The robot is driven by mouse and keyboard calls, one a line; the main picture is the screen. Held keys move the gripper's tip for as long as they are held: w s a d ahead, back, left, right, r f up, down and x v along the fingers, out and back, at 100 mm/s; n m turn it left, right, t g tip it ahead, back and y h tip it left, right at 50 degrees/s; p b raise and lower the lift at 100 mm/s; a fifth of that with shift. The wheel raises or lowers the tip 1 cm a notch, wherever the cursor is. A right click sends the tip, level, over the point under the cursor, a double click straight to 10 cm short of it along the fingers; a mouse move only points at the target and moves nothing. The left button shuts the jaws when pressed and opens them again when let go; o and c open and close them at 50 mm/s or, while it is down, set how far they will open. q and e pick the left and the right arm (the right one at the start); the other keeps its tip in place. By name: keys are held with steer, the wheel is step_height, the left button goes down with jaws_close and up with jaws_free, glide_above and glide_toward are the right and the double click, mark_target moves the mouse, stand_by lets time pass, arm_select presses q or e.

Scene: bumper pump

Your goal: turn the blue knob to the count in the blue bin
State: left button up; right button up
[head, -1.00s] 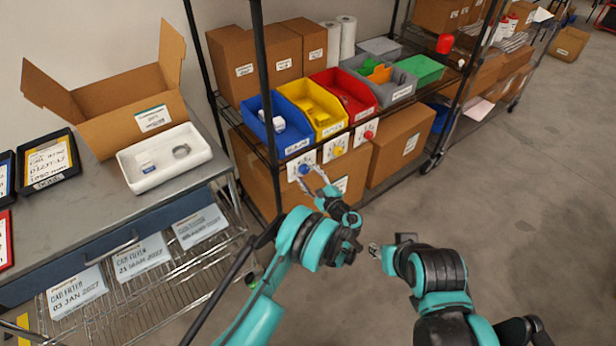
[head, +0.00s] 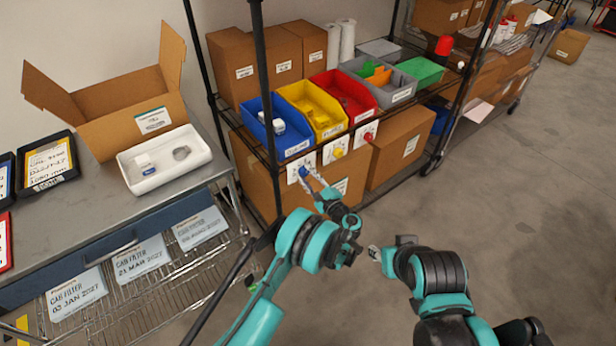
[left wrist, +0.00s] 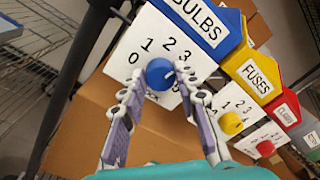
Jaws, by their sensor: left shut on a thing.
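The blue knob (head: 304,172) sits on a white dial plate under the blue bin (head: 262,132); it also shows in the left wrist view (left wrist: 158,73). My left gripper (head: 310,177) is shut on the knob, with a finger on either side in the left wrist view (left wrist: 160,80). The dial (left wrist: 147,58) shows 0, 1, 2 and 3; other marks are partly hidden by the fingers. A white mark on the knob faces the upper right. The blue bin, labelled BULBS, holds white items (head: 278,126), too small to count. My right gripper (head: 374,253) hangs empty, its jaws unclear.
Yellow (head: 312,106) and red (head: 345,92) bins stand beside the blue one, with yellow (head: 338,152) and red (head: 368,136) knobs below. A black rack post (head: 265,100) stands close to the left. A white tray (head: 135,186) is on the grey bench.

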arm_select(q)
steer(key=n, duration=0.6)
steer(key=shift+f+n+y, duration=0.15)
steer(key=shift+n+y, duration=0.15)
stand_by(0.5)
steer(key=o, duration=1.2)
steer(key=shift+c, duration=0.2)
steer(key=shift+s, duration=0.1)
steer(key=v, duration=0.7)
steer(key=shift+s, duration=0.2)
